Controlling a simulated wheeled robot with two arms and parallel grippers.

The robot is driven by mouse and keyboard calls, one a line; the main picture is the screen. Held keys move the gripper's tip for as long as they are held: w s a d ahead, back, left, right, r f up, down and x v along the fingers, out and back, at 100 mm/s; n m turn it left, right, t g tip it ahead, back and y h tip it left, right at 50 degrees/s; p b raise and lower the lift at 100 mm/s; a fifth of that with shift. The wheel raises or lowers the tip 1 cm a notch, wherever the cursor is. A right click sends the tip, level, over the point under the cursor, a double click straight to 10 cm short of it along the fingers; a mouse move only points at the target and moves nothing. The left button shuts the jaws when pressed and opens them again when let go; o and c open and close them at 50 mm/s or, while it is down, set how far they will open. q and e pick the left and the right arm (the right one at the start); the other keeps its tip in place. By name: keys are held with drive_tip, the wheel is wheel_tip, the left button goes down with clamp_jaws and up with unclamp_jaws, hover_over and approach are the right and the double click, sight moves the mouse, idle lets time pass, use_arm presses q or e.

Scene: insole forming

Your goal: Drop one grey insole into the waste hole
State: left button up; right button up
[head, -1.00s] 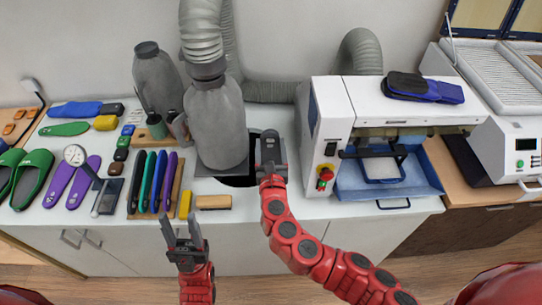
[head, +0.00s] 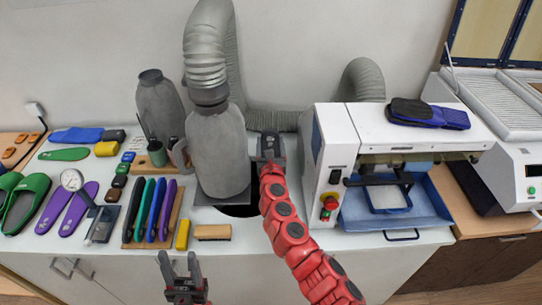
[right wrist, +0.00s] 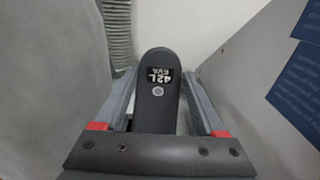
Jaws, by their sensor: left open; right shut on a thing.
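My right gripper (head: 271,160) is beside the large grey bottle-shaped vessel, above the back of the counter. It is shut on a dark grey insole (head: 270,142), marked 42L EVA in the right wrist view (right wrist: 158,90). The insole stands out between the two fingers. The black waste hole (head: 240,210) is in the counter at the foot of the grey vessel, partly hidden by the vessel and my right arm. The gripper is behind the visible part of the hole. My left gripper (head: 181,268) is open and empty in front of the counter's edge.
The grey vessel (head: 217,150) with its hose stands left of my right arm, and a white machine (head: 365,140) with a blue tray stands close on the right.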

drive_tip(key=shift+w+f+b, duration=0.65)
drive_tip(key=shift+w+b, duration=0.1)
drive_tip(key=shift+w, duration=0.2)
wheel_tip(320, 180, down, 12)
drive_tip(key=b, duration=1)
drive_tip(key=o, duration=1.3)
drive_tip(key=shift+s, duration=0.1)
drive_tip(key=s+b, duration=0.1)
drive_tip(key=s, duration=1.6)
drive_tip(key=shift+s+r+b, duration=0.15)
drive_tip(key=shift+r+b, duration=0.05)
drive_tip(key=shift+b, duration=0.1)
drive_tip(key=shift+f, duration=0.1)
